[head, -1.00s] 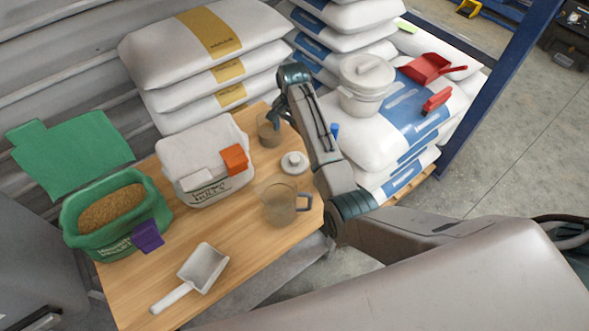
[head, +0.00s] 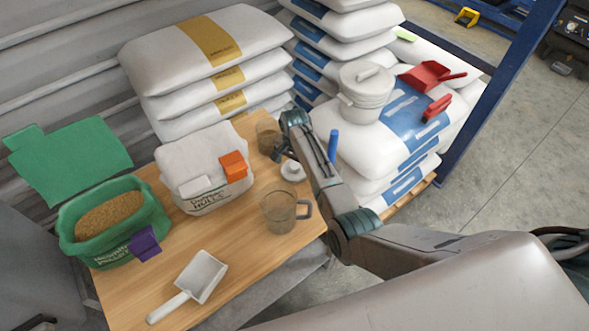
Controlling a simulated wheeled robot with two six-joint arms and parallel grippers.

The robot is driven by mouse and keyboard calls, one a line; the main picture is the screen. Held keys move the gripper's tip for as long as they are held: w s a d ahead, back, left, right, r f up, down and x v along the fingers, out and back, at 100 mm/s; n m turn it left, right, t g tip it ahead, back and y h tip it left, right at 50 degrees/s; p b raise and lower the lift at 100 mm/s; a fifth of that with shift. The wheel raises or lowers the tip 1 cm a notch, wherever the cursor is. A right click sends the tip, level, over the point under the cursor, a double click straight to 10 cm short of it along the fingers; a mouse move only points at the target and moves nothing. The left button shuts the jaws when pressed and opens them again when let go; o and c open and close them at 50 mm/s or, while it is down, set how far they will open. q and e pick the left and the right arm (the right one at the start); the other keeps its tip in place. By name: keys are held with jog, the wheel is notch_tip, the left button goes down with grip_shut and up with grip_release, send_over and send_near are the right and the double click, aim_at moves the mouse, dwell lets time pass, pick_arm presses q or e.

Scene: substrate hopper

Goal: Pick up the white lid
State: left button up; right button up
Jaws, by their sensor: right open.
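A small round white lid (head: 292,173) with a raised knob lies on the wooden table, to the right of the white bag. My right gripper (head: 281,154) is open and hangs just above and behind the lid, on its left side. My right forearm passes close by the lid's right edge. The gap between fingers and lid is hard to judge, but nothing is held. My left gripper is not in view.
Clear jugs stand in front of the lid (head: 280,207) and behind it (head: 267,136). A white bag with an orange clip (head: 233,166), a green pellet bag (head: 148,215) and a white scoop (head: 197,278) share the table (head: 240,262). A white bucket (head: 364,97) stands on stacked sacks.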

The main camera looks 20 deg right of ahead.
jog(key=shift+f, duration=0.6)
jog(key=c, duration=0.9)
